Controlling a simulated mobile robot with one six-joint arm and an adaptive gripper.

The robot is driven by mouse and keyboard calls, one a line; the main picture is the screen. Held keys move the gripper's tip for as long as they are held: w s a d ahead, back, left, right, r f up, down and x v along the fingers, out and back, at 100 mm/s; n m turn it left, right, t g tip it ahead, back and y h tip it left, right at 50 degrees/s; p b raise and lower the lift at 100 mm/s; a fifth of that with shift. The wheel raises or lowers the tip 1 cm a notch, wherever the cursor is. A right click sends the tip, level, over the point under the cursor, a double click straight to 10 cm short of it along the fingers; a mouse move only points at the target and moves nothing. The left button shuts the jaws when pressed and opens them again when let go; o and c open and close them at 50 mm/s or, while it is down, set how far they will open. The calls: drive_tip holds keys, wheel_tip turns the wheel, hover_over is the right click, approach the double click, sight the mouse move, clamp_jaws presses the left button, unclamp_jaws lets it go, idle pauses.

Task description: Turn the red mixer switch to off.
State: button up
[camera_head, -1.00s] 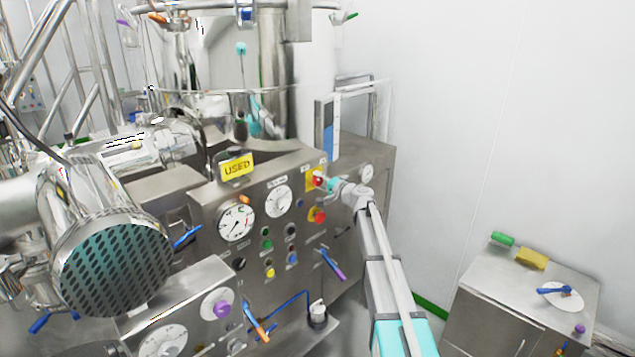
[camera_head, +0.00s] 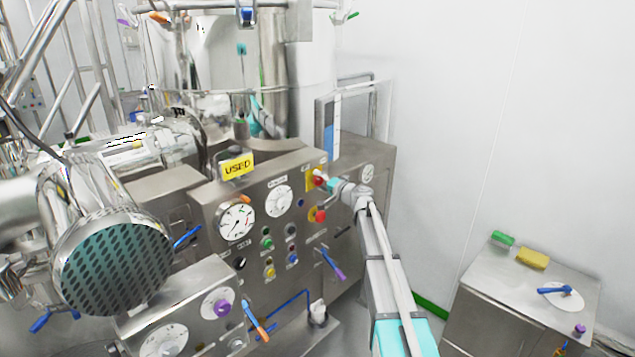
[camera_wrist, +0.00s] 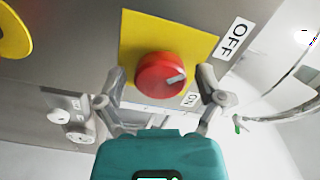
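The red mixer switch (camera_wrist: 160,74) is a round knob on a yellow plate (camera_wrist: 190,38) in the wrist view. Its grey pointer mark faces right, between the OFF label (camera_wrist: 232,38) and the ON label (camera_wrist: 191,99). My gripper (camera_wrist: 160,84) is open, with one finger on each side of the knob. Gaps show between the fingers and the knob, and I see no clear contact. In the head view my gripper (camera_head: 333,185) is at the panel's upper right, in front of the red switch (camera_head: 319,181), partly hiding it.
A second red knob on yellow (camera_head: 318,215) sits just below on the panel. Gauges (camera_head: 236,222), several coloured buttons and a purple-tipped lever (camera_head: 332,265) are nearby. A yellow USED sign (camera_head: 238,167) stands on top. A steel cabinet (camera_head: 490,315) stands at right.

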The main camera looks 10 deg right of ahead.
idle(0.4)
drive_tip(key=v, duration=1.2)
idle(0.3)
drive_tip(key=s+a+f+n+g+h+b, duration=0.1)
drive_tip(key=s+a+f+n+g+b, duration=0.2)
drive_tip(key=s+a+f, duration=0.4)
drive_tip(key=s+a+f+n+g+h+b, duration=0.1)
drive_tip(key=s+a+f+n+g+b, duration=0.2)
drive_tip(key=s+f+g, duration=0.45)
drive_tip(key=s+d+f+g+h+b, duration=0.1)
drive_tip(key=s+f+h, duration=0.3)
drive_tip(key=s, duration=0.6)
drive_tip(key=s+d+f+n+g+h+b, duration=0.1)
drive_tip(key=s+f+g+h+b, duration=0.1)
drive_tip(key=s+f, duration=0.7)
drive_tip(key=shift+s+f+g+h, duration=0.3)
drive_tip(key=shift+s+g+h, duration=0.25)
drive_tip(key=shift+s+h, duration=0.6)
drive_tip(key=shift+w, duration=0.15)
